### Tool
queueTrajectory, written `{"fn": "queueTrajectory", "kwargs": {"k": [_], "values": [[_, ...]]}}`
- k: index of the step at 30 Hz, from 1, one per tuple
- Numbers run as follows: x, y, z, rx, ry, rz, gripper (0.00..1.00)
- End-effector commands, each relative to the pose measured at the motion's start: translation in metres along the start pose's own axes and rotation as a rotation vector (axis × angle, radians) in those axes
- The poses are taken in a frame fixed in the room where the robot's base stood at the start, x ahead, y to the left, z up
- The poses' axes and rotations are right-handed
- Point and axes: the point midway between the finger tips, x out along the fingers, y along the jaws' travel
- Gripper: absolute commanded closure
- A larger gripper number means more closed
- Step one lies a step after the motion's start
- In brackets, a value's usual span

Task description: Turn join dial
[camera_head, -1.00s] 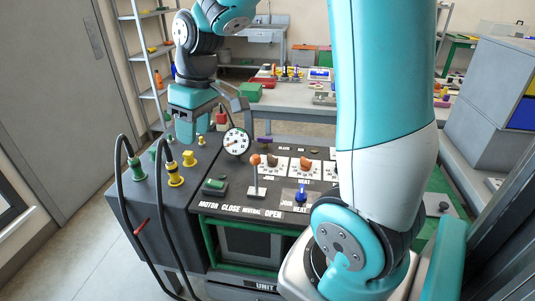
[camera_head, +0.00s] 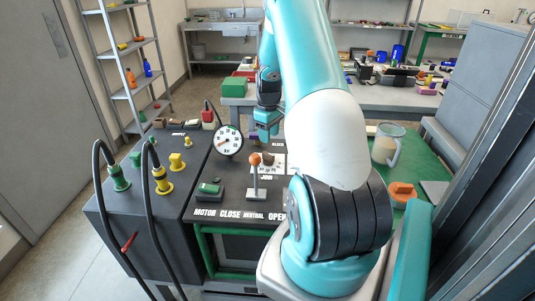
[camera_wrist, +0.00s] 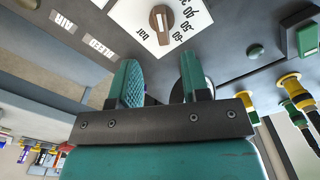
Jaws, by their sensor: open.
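In the head view, one dial (camera_head: 271,160) with a brown knob on a white plate shows on the cart's dark panel, left of my arm. Other dials are hidden behind my arm, and I cannot tell which one is the join dial. In the wrist view, a brown knob (camera_wrist: 159,20) sits on a white plate with numbers and "bar", ahead of my fingers. My gripper (camera_wrist: 160,82) is open and empty, its two green fingers apart and not touching that knob. In the head view, my gripper (camera_head: 267,132) hangs above the panel's far part.
A round gauge (camera_head: 228,140) and an orange-topped lever (camera_head: 255,176) stand left of the dial. A green button (camera_head: 209,188) is near the front. A jug (camera_head: 384,148) stands on the green surface at right.

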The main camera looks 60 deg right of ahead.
Motion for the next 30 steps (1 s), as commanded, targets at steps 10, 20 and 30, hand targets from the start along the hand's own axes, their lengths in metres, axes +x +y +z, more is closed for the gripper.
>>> {"fn": "queueTrajectory", "kwargs": {"k": [10,20,30], "values": [[0.069,-0.002,-0.002,-0.004,-0.001,-0.002,0.57],[0.088,-0.003,-0.002,-0.005,0.001,0.000,0.57],[0.088,-0.003,-0.002,-0.005,0.001,0.000,0.94]]}}
